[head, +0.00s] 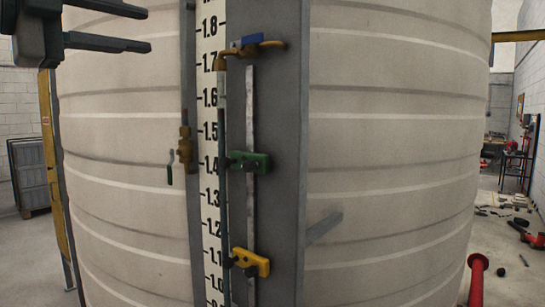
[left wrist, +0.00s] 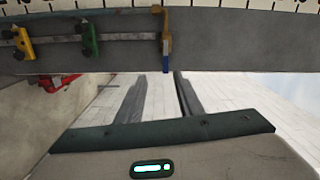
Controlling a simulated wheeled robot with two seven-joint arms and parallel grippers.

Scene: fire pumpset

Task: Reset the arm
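My left gripper (head: 148,30) is at the upper left of the head view, in front of the pale tank. Its two dark fingers are apart with nothing between them. In the left wrist view the fingers of my left gripper (left wrist: 160,76) also stand apart and empty, pointing towards the grey gauge panel. My right gripper is in neither view.
The large ribbed tank (head: 395,150) fills the middle. Its gauge panel carries a numbered scale (head: 210,130), a blue-handled valve (head: 252,40), a green clamp (head: 248,161) and a yellow clamp (head: 250,262). A red post (head: 477,280) stands lower right.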

